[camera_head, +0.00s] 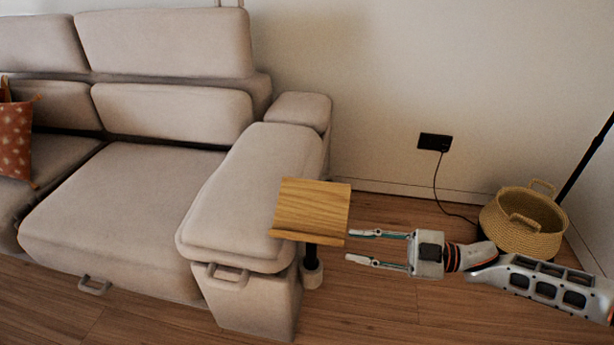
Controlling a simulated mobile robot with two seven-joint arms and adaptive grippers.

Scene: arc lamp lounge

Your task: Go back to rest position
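My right gripper (362,246) comes in from the right side of the head view. Its two fingers are spread apart and point left, with nothing between them. The fingertips are close to the right edge of a wooden stand top (314,208); whether they touch it I cannot tell. The stand has a tilted board with a front ledge on a dark post. My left gripper is not in this view.
A beige sofa (130,205) fills the left, its armrest (255,180) beside the stand. An orange cushion (14,140) lies at far left. A woven basket (522,222) stands at right near the wall outlet (435,142) and a dark pole (588,155). Wooden floor (375,315) is bare in front.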

